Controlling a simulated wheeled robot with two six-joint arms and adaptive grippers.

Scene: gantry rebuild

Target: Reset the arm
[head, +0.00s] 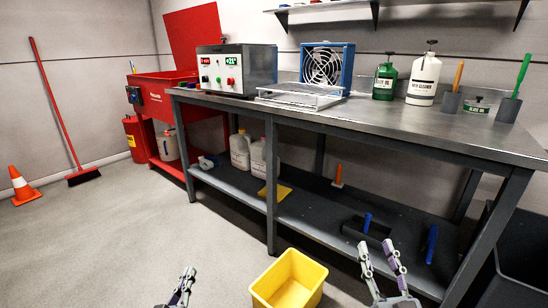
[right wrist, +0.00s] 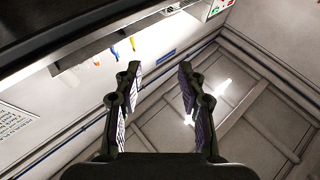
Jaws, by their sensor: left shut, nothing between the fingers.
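My left gripper (head: 187,283) shows at the bottom of the head view, left of the yellow bin. Its fingers are close together and hold nothing. My right gripper (head: 381,252) is at the lower right of the head view, in front of the bench's lower shelf. Its two fingers stand apart with nothing between them. The right wrist view also shows the right gripper (right wrist: 158,85), open and empty, pointing toward the wall and ceiling.
A metal workbench (head: 420,125) runs across the right, with a lower shelf (head: 325,205). A yellow bin (head: 290,280) stands on the floor between my grippers. A red parts washer (head: 155,92), an orange cone (head: 22,185) and a broom (head: 58,110) are at the left.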

